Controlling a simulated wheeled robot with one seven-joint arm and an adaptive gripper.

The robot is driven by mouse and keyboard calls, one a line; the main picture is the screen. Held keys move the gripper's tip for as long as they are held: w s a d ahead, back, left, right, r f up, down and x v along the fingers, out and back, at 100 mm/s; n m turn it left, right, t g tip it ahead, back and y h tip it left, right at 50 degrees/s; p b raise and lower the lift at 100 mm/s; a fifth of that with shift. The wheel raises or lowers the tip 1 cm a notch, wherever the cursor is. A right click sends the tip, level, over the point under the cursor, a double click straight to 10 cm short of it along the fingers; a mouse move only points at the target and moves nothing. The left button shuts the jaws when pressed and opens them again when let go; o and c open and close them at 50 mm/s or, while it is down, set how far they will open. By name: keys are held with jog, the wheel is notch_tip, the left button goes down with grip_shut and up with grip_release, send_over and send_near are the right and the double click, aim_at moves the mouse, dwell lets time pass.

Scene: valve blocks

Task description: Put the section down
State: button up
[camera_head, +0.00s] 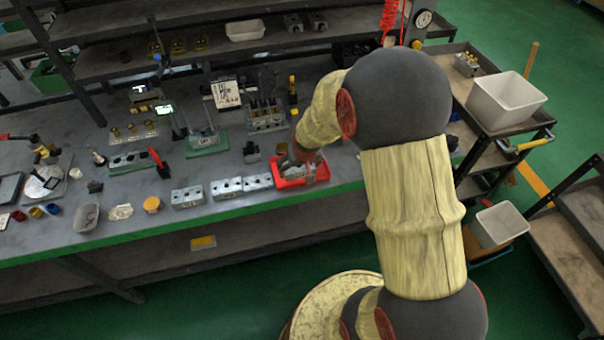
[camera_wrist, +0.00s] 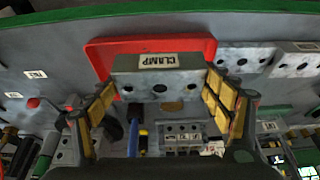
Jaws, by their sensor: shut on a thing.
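A grey metal section (camera_wrist: 158,84) with round holes sits between my fingertips in the wrist view, with a label reading CLAMP at its edge. My gripper (camera_wrist: 160,92) is shut on it, with yellow finger pads at its two ends. A red tray (camera_wrist: 108,45) lies just behind and under the section. I cannot tell whether the section touches the tray. In the head view my gripper (camera_head: 308,158) is over the red tray (camera_head: 290,184) near the bench's front edge, and my wrist hides much of the section.
Grey drilled blocks (camera_head: 228,187) lie left of the tray along the bench edge. A rack with upright rods (camera_head: 266,116) and a green-based fixture (camera_head: 205,143) stand behind. Bare bench (camera_head: 180,220) shows in front of the blocks.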

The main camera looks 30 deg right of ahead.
aim_at(302, 172)
jog(key=shift+w+d+f+b, duration=0.15)
jog(key=shift+w+d+f, duration=0.1)
jog(key=shift+d+f, duration=0.25)
jog(key=shift+w+d+f+b, duration=0.15)
jog(key=shift+w+d+f, duration=0.1)
jog(key=shift+f, duration=0.3)
jog(key=shift+d+f+b, duration=0.1)
jog(key=shift+f+b, duration=0.5)
jog(key=shift+f, duration=0.9)
jog(key=shift+f, duration=0.15)
jog(key=o, duration=1.6)
